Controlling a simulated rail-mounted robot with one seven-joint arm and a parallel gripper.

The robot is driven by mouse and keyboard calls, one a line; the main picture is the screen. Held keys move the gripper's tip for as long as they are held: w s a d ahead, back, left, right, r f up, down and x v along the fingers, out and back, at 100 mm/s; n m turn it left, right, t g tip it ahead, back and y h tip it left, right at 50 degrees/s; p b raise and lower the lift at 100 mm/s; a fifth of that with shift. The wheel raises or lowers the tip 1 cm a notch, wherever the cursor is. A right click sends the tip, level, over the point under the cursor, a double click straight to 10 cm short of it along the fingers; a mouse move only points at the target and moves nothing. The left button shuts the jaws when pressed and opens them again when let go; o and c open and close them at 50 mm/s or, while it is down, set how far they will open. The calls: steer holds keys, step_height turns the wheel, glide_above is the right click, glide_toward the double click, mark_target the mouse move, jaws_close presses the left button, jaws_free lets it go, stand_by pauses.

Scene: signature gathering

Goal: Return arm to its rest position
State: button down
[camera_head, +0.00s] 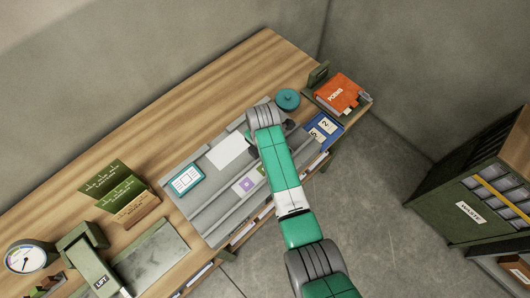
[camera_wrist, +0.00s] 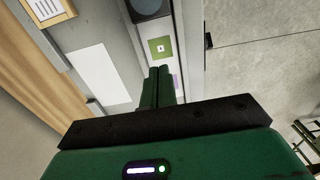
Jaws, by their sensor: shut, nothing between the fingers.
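My green and grey arm reaches over the grey work surface (camera_head: 207,219) on the wooden desk in the head view, and my gripper is hidden there. In the wrist view my gripper (camera_wrist: 158,70) has its two green fingers together, shut and empty. The fingertips overlap, in the picture, the strip beside a green card (camera_wrist: 160,47); the height above it cannot be told. A blank white sheet (camera_wrist: 102,75) lies left of the fingers, and also shows in the head view (camera_head: 228,151).
A teal framed card (camera_head: 187,180), teal round pot (camera_head: 288,98), orange book (camera_head: 340,93) and blue tray (camera_head: 323,132) lie around the arm. Green card holders (camera_head: 118,190), a dial scale (camera_head: 27,257) and a press (camera_head: 85,255) stand left. A green cabinet (camera_head: 455,205) stands right, across open floor.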

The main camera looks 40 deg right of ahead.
steer(key=shift+r, duration=1.2)
